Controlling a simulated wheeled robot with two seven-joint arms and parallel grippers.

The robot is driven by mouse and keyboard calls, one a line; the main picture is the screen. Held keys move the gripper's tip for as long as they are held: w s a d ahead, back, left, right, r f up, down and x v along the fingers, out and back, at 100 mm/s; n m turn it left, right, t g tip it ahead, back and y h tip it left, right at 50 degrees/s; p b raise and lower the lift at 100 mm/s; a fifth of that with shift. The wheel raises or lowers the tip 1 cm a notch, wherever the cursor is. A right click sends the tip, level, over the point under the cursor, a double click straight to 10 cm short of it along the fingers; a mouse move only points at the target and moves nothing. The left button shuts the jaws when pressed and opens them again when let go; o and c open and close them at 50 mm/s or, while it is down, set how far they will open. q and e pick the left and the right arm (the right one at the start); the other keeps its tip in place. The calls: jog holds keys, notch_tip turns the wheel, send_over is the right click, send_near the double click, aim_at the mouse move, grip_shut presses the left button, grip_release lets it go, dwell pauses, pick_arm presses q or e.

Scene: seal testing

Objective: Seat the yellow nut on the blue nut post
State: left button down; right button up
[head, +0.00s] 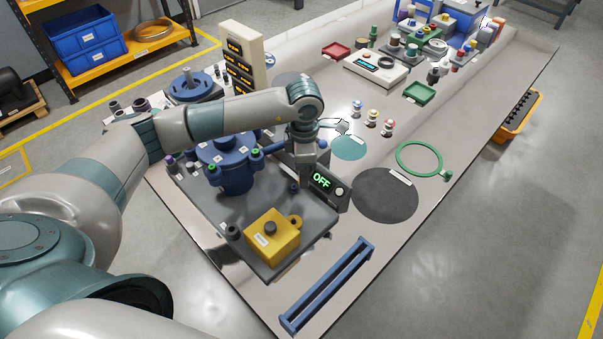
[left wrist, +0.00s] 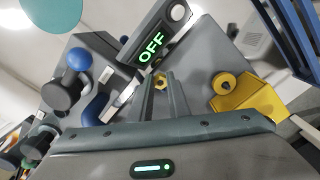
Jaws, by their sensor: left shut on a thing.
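My left gripper (head: 305,172) points down over the right part of the grey base plate, beside the blue fixture (head: 232,178). The nut cannot be made out in the head view. A small dark blue post (head: 294,188) stands on the plate just below the gripper; I cannot tell for sure that it is the blue nut post. In the left wrist view a round blue cap (left wrist: 79,59) shows to the left of the fingers, apart from the nut. My right gripper is out of view.
The OFF display (head: 328,186) stands close to the gripper's right. A yellow block (head: 272,238) with a dark knob sits at the plate's near side. A blue rail frame (head: 327,286), a dark disc (head: 385,195) and a green ring (head: 400,151) lie on the table.

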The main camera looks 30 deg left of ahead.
pick_arm(q)
jog(key=shift+s+a+r, duration=0.55)
jog(key=shift+s+a, duration=0.1)
jog(key=shift+a, duration=0.25)
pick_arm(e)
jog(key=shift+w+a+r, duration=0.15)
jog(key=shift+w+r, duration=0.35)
pick_arm(q)
jog(key=shift+f+b, duration=0.9)
jog(key=shift+b, duration=0.1)
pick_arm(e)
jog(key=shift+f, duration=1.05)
pick_arm(q)
jog(key=c, duration=1.6)
grip_release()
jog(key=shift+r, duration=0.1)
jog(key=shift+r+p, duration=2.2)
jog(key=shift+r, duration=2.25)
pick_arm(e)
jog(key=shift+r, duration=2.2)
